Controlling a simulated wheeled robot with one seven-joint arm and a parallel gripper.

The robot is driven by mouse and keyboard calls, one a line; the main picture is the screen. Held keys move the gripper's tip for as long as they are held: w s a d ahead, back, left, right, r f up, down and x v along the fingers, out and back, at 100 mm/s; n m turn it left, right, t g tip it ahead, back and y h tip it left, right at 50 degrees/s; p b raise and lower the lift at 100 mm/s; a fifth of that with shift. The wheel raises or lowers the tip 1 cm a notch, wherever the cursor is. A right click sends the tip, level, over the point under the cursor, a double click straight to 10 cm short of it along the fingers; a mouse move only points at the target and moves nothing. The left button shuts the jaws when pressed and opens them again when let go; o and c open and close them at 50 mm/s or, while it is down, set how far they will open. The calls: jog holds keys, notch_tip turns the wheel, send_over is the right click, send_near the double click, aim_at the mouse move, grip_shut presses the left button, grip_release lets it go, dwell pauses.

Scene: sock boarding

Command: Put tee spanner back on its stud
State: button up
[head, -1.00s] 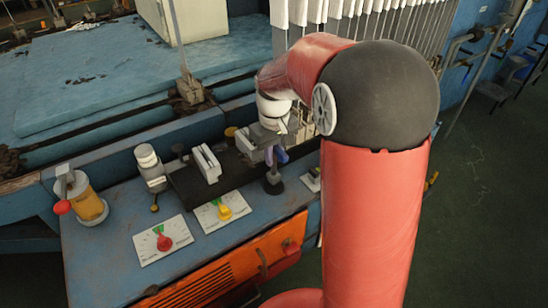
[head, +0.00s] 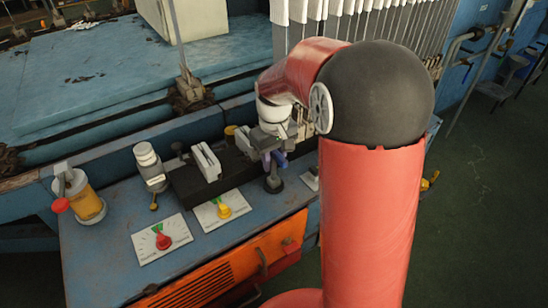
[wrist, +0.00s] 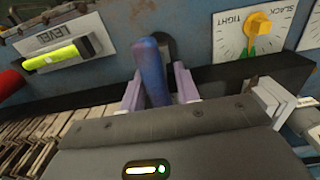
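The tee spanner shows as a blue bar (wrist: 152,72) between the two lilac fingers of my gripper (wrist: 158,85) in the wrist view. The fingers close on it near their tips, and its far end sticks out past them. In the head view my gripper (head: 268,160) is low over the right part of the bench, with the blue spanner (head: 280,160) at its fingers. A dark round stud base (head: 274,184) stands right below. It also shows partly behind the bar in the wrist view (wrist: 168,46). Whether spanner and stud touch is hidden.
A dial plate with a yellow knob (head: 224,211) and one with a red-green knob (head: 161,242) lie in front. A dark rail with a white block (head: 206,162) is left of my gripper. A level vial (wrist: 56,55) shows in the wrist view.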

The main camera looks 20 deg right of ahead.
jog(key=shift+o, duration=0.5)
jog(key=shift+r, duration=0.1)
jog(key=shift+r+p, duration=0.35)
notch_tip(320, 180, up, 11)
jog(key=shift+r+p, duration=0.1)
jog(key=shift+p, duration=0.55)
jog(key=s+m+t, duration=0.3)
jog(key=s+t, duration=0.2)
jog(key=s, duration=1.7)
jog(key=shift+m+t, duration=0.3)
jog(key=shift+a+r, duration=0.1)
jog(key=shift+r, duration=0.05)
